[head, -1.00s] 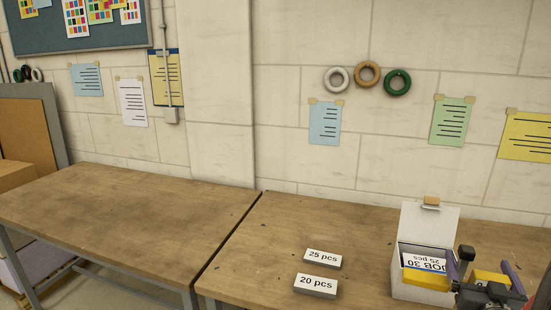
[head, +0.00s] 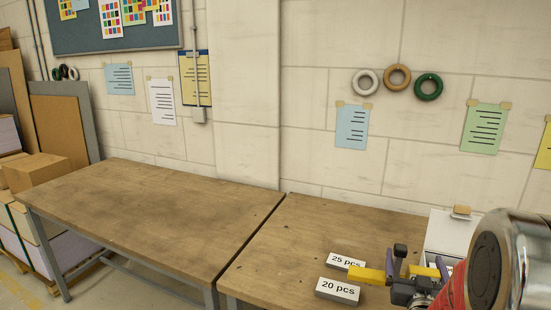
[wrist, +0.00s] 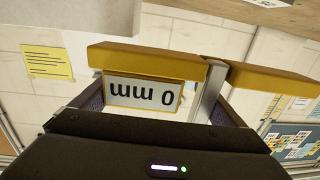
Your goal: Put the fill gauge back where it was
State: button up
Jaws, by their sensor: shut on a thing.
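The fill gauge is a yellow bar-like piece (head: 368,274) with a grey strip across it. In the wrist view the gauge (wrist: 150,58) spans the top of the jaws, and a label on it reads "0 mm" upside down, partly cut off. My gripper (head: 418,268) is shut on the gauge and holds it over the right-hand table, in front of the white box (head: 450,233). My gripper also shows in the wrist view (wrist: 158,108). The box's lid stands up; my arm hides most of its front and its contents.
The left table (head: 150,205) is bare. Stacked boxes (head: 38,172) stand at the far left.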

jog(key=w+a+f+n+y, duration=0.1)
jog(key=w+a+f+y, duration=0.1)
jog(key=a, duration=0.6)
jog(key=w+a+f+n+t+y, duration=0.1)
jog(key=w+a+f+n+y, duration=0.1)
jog(key=a, duration=0.7)
jog(key=w+a+f+n+y, duration=0.1)
jog(key=w+a+f+y, duration=0.1)
jog(key=a, duration=0.7)
jog(key=shift+w+a+n+y, duration=0.2)
jog(key=shift+n+y, duration=0.1)
jog(key=shift+y, duration=0.2)
jog(key=shift+f, duration=0.1)
